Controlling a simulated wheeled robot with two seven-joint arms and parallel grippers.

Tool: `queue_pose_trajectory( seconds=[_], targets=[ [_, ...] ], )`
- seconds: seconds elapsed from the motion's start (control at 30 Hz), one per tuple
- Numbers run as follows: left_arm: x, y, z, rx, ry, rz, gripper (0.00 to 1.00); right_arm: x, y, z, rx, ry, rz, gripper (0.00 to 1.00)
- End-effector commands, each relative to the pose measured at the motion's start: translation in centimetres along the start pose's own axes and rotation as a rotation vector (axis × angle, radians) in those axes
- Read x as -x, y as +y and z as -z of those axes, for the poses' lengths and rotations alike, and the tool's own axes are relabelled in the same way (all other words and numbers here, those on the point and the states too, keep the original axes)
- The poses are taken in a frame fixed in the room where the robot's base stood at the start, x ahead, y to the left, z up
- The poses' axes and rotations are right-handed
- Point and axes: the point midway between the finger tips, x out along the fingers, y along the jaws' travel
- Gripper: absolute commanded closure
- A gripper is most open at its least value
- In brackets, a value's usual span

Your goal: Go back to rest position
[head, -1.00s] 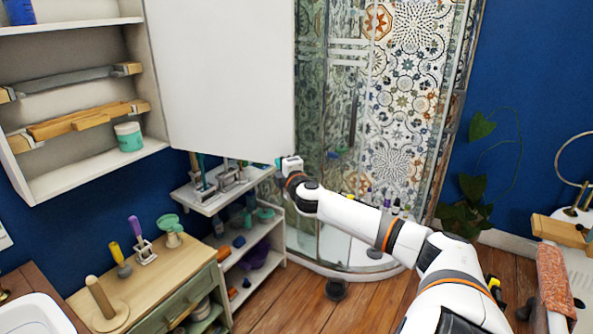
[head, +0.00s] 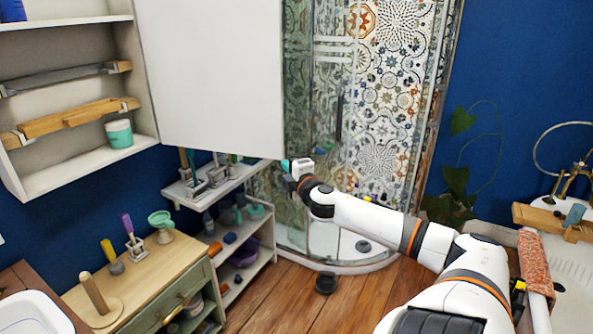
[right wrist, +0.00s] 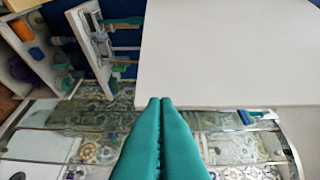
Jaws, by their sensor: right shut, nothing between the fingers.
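My right gripper (head: 286,165) is in the middle of the head view, at the end of my white arm that comes in from the lower right. It is at the lower right corner of the open white cabinet door (head: 212,75), and I cannot tell whether it touches the door. In the right wrist view its two teal fingers (right wrist: 160,101) are pressed together with nothing between them. The white door panel (right wrist: 230,50) fills the upper right there. My left gripper is not in view.
The open wall cabinet (head: 75,165) holds a teal-labelled jar (head: 119,134). Below are a wooden-topped dresser (head: 150,275) and a white shelf unit (head: 225,184). A glass shower (head: 325,215) stands behind my gripper. The tub (head: 570,270) is at the right.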

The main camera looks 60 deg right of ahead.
Motion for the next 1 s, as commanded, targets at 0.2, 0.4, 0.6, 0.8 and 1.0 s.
queue_pose_trajectory(
  seconds=[0.2, 0.4, 0.6, 0.8, 1.0],
  targets=[
    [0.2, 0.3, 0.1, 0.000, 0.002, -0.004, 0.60, 1.8, 0.1, 1.2, -0.001, 0.001, -0.002, 1.00],
    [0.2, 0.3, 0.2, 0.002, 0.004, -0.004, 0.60, 2.2, 0.0, 1.4, 0.002, 0.000, 0.001, 1.00],
    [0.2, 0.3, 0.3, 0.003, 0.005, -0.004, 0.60, 2.2, 0.3, 1.6, -0.002, 0.004, -0.005, 1.00],
    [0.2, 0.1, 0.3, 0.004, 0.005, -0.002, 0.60, 3.0, 7.5, 4.9, -0.076, 0.082, -0.122, 1.00],
    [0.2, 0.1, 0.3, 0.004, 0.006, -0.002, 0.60, 6.9, 21.7, 8.8, -0.217, 0.213, -0.344, 1.00]
  ],
)
